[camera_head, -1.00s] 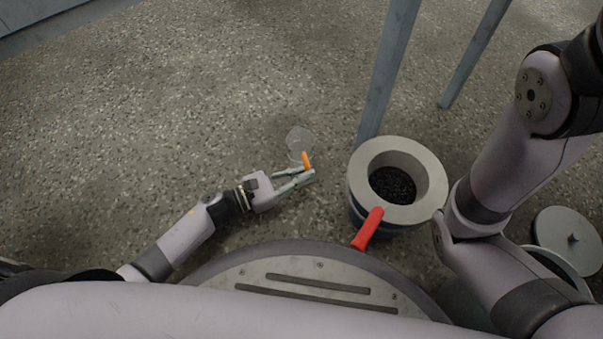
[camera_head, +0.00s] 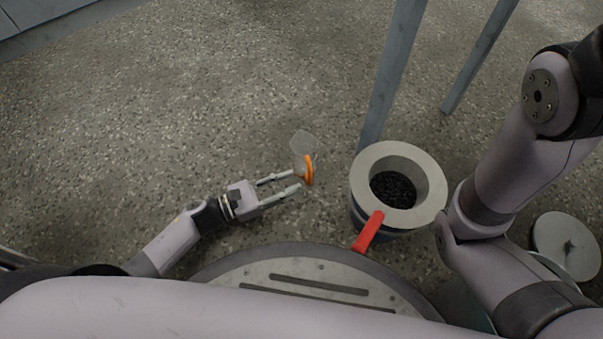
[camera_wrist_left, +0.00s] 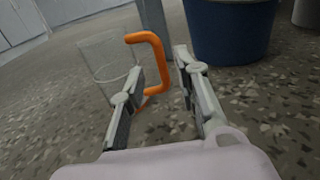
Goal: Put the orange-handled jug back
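The clear jug with an orange handle shows in the head view (camera_head: 302,142), at the tips of my left gripper, with its orange handle (camera_head: 309,170) facing the bucket. In the left wrist view the jug (camera_wrist_left: 108,60) stands upright on the floor, and its handle (camera_wrist_left: 152,62) lies just beyond and between the fingers. My left gripper (camera_head: 298,181) is open, its fingers spread and apart from the handle as far as I can tell. It also shows in the left wrist view (camera_wrist_left: 158,70). My right gripper is out of view; only my right arm shows.
A blue bucket (camera_wrist_left: 230,30) with a wide pale rim (camera_head: 430,180) holds dark grains, close right of the jug. A red handle (camera_head: 368,231) sticks out at its front. A grey table leg (camera_head: 390,70) stands behind. A round metal lid (camera_head: 566,245) lies at right. Floor at left is clear.

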